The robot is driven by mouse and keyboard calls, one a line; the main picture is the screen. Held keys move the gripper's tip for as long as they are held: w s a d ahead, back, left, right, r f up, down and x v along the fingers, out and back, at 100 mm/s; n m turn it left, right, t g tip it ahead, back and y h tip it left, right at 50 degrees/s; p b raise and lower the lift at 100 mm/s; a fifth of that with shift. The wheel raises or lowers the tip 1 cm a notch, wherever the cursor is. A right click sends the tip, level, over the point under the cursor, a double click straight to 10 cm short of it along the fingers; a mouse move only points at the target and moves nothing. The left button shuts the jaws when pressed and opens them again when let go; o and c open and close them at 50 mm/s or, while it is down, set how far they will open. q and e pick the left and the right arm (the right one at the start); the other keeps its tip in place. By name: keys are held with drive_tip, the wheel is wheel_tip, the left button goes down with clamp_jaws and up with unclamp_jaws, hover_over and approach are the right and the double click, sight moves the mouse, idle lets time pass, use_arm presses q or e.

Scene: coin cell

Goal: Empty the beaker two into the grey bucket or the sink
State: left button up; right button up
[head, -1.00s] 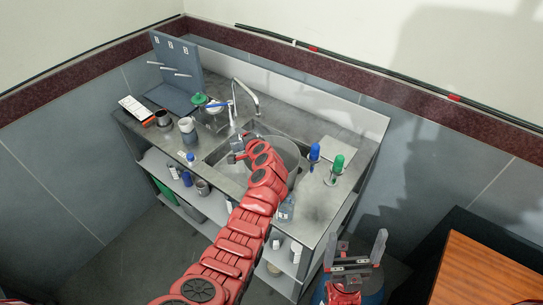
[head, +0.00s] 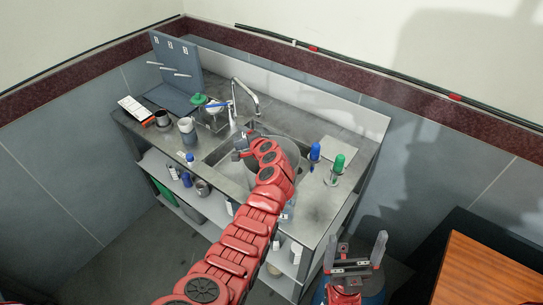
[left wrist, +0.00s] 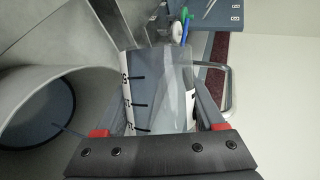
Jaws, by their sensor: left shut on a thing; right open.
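My left gripper (head: 241,147) reaches over the sink (head: 219,152) and is shut on a clear beaker, beaker two (left wrist: 160,90). In the left wrist view the beaker has black graduation marks and sits between both fingers. It looks tipped far over onto its side, close by the mouth of the grey bucket (head: 291,150). The bucket also shows in the left wrist view (left wrist: 90,85), with a dark bluish bottom or content inside. I cannot tell whether liquid is left in the beaker. My right gripper (head: 354,254) is open and empty, low at the right, away from the counter.
A tap (head: 252,96) rises behind the sink. A blue-topped item (head: 314,154) and a green-topped item (head: 337,166) stand right of the bucket. A wooden table (head: 488,270) is at the lower right.

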use_arm(q)
drive_tip(key=shift+d+f+m+y+b, duration=0.35)
drive_tip(key=shift+m+y+b, duration=0.5)
drive_tip(key=shift+b, duration=1.55)
